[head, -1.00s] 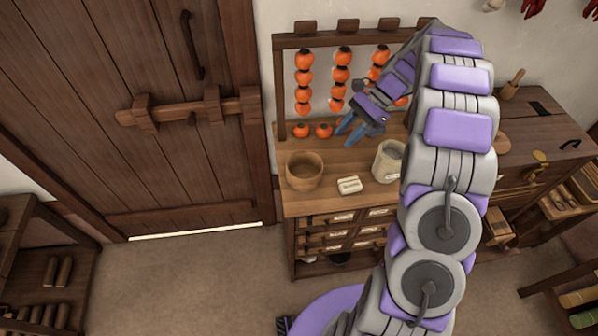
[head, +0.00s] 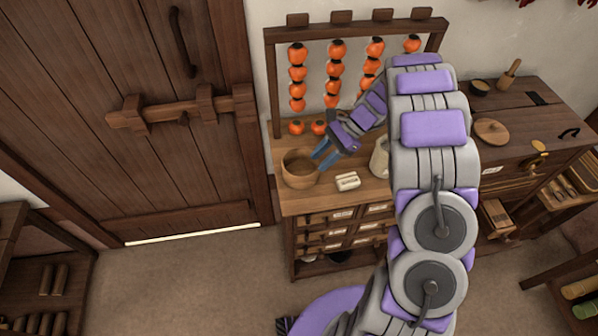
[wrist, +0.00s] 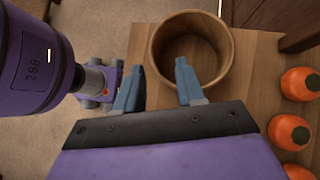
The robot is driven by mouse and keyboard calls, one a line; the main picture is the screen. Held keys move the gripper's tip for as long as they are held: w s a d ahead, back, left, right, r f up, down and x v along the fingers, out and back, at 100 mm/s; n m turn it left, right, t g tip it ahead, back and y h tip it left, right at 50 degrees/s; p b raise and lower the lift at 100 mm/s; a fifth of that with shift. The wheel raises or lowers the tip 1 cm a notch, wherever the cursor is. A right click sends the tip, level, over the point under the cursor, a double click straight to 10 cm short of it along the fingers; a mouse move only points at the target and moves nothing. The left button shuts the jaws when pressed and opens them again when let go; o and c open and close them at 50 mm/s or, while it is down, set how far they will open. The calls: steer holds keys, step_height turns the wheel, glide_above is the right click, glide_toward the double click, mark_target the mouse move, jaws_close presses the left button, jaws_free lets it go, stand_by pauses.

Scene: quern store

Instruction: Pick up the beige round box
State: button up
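The beige round box (head: 300,180) looks like an open-topped, tan wooden tub. It stands upright at the left front of the wooden counter. In the wrist view the round box (wrist: 161,37) is just beyond the fingertips, and its inside looks empty. My gripper (head: 320,159) is open and empty, close to the box's right side in the head view. In the wrist view my gripper (wrist: 154,74) has its blue fingers apart. One finger overlaps the near rim, and the other is left of the wall. I cannot tell whether either touches the box.
A small cream block (head: 347,181) and a pale sack (head: 380,160) stand to the box's right on the counter (head: 300,208). Strings of orange fruit (head: 333,75) hang on a rack behind. Loose orange fruits (head: 296,127) lie behind the box. A wooden door (head: 120,100) is left.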

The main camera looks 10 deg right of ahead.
mark_target(314, 173)
steer(key=x, duration=0.1)
steer(key=b+x, duration=0.1)
steer(key=x, duration=0.3)
steer(key=shift+s+b, duration=0.3)
steer(key=shift+s, duration=0.15)
steer(key=shift+a+f, duration=0.1)
steer(key=shift+a, duration=0.35)
steer(key=shift+d, duration=0.4)
steer(key=shift+c, duration=0.3)
steer(key=shift+d, duration=0.35)
steer(key=c, duration=0.3)
steer(key=shift+a, duration=0.1)
steer(key=shift+c, duration=1.4)
steer(key=shift+a, duration=0.4)
jaws_close()
steer(key=shift+d, duration=0.25)
